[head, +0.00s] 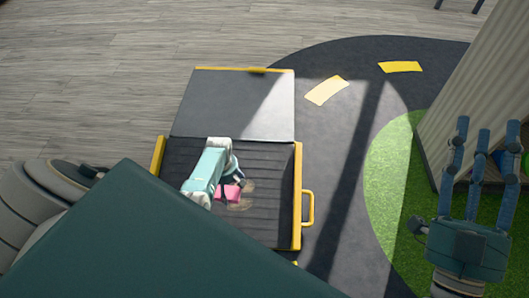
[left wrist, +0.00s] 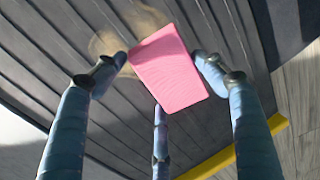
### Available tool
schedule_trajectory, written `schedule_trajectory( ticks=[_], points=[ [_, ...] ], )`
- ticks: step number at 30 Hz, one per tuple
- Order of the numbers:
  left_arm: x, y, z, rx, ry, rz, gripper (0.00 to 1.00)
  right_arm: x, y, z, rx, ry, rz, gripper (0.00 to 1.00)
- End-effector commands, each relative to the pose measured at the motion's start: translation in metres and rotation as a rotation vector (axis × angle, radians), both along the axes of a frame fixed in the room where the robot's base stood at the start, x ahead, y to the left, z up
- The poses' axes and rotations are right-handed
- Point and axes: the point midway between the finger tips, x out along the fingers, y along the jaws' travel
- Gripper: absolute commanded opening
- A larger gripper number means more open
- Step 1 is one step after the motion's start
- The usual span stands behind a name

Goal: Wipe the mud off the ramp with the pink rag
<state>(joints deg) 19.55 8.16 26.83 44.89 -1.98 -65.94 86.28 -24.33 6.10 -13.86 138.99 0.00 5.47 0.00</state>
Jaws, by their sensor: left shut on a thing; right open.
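The dark ramp (head: 270,220) has a ribbed surface and yellow side edges. The pink rag (head: 228,194) is over its ribbed part and looks like a flat block in the left wrist view (left wrist: 172,72). My left gripper (head: 232,182) is shut on the rag, its three fingers around it in the left wrist view (left wrist: 163,78). I cannot tell if the rag touches the ramp. Brown mud (head: 240,205) shows beside the rag; a mud patch (left wrist: 109,42) also shows past it in the left wrist view. My right gripper (head: 484,130) is open, empty, fingers up, at the right.
A yellow handle (head: 308,208) sticks out from the ramp's right side. A flat dark panel (head: 235,105) adjoins its far end. A ribbed pale wall (head: 480,90) stands at the right by green flooring (head: 385,180). Yellow strips (head: 400,67) mark the dark floor. The wooden floor (head: 100,80) is clear.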

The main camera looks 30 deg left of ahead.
Motion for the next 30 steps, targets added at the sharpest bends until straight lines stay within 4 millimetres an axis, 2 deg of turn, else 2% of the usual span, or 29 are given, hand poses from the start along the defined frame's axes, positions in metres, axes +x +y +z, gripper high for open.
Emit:
schedule_trajectory(
  ticks=[15,30],
  points=[
    [-0.002,0.002,0.009,0.0,0.0,-0.001,0.42,0.018,-0.001,-0.042,-0.056,0.2,-0.013,0.42],
    [-0.003,0.004,0.016,0.0,0.0,-0.003,0.42,0.026,-0.004,-0.086,-0.108,0.393,-0.023,0.42]
  ],
)
